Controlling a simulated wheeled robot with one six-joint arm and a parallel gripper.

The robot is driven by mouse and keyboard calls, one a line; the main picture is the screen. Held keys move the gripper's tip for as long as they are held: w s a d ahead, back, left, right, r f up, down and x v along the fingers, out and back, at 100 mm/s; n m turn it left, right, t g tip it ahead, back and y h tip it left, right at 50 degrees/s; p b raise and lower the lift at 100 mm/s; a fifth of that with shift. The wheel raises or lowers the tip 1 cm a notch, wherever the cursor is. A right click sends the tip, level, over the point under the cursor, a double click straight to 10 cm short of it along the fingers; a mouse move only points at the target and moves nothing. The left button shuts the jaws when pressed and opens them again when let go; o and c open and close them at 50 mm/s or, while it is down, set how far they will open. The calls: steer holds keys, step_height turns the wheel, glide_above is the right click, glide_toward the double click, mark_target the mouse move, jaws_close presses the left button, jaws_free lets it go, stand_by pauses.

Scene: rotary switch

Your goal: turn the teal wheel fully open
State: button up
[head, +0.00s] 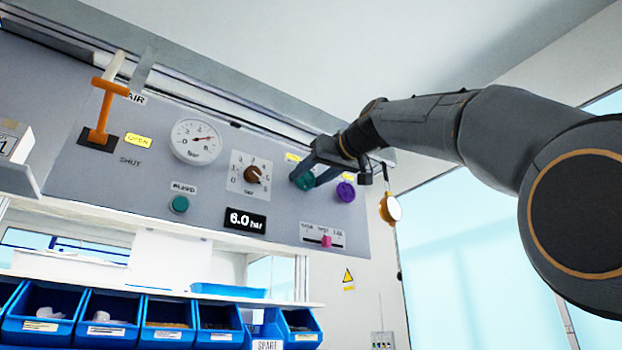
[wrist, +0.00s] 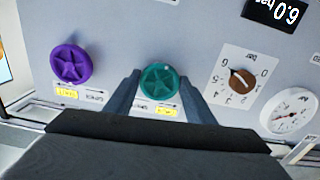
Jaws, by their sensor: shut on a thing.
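The teal wheel (wrist: 159,82) is mounted on the grey panel (wrist: 120,30). In the wrist view it sits between the two fingers of my gripper (wrist: 158,90), which is shut on it. In the head view my gripper (head: 316,178) reaches the panel's right part from the right, and its fingers partly hide the teal wheel (head: 304,181). A small light mark shows near the wheel's rim in the wrist view. Yellow labels are beside the wheel, too small to read surely.
A purple wheel (head: 346,191) is close to the teal wheel. A brown rotary knob (head: 252,174), a round gauge (head: 196,141), a teal button (head: 179,204), a pink slider (head: 326,240) and an orange lever (head: 102,112) are also on the panel. Blue bins (head: 108,334) stand below.

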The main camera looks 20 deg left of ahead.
steer(key=shift+n, duration=0.7)
steer(key=o, duration=1)
steer(key=shift+o, duration=0.2)
steer(key=b+v, duration=0.3)
steer(key=v, duration=0.4)
steer(key=shift+s+d+b, duration=0.25)
steer(key=shift+d+b, duration=0.05)
